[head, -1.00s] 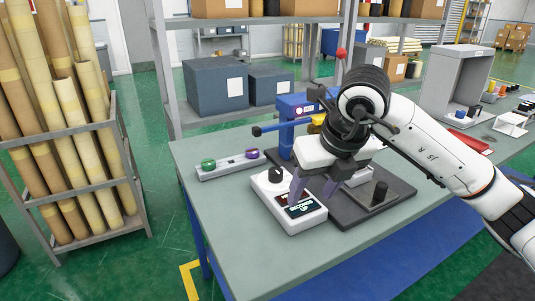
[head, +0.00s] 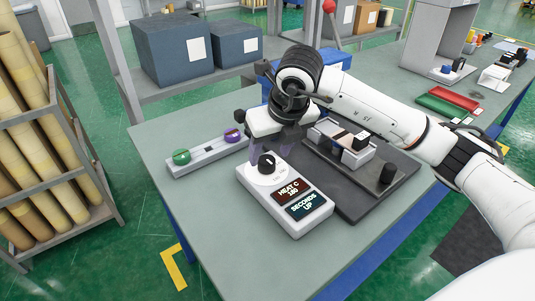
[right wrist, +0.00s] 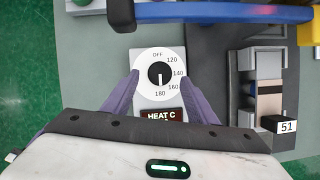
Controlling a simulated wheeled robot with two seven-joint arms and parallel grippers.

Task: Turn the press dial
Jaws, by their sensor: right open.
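The press control box (head: 288,197) is white and lies on the table, with a round white dial plate and a black dial knob (head: 267,163) at its far end. In the right wrist view the dial knob (right wrist: 160,73) has a white line and is ringed by OFF, 120, 140, 160 and 180. My right gripper (head: 262,155) is open, with purple fingers low at the dial. In the right wrist view its fingers (right wrist: 160,80) stand on either side of the dial, with gaps to the knob. My left gripper is not in view.
The heat press (head: 345,175), with a dark base, stands right of the box. A grey strip (head: 207,156) with green and purple knobs lies to the left. Red and green trays (head: 448,104) lie farther right. The near left table top is clear.

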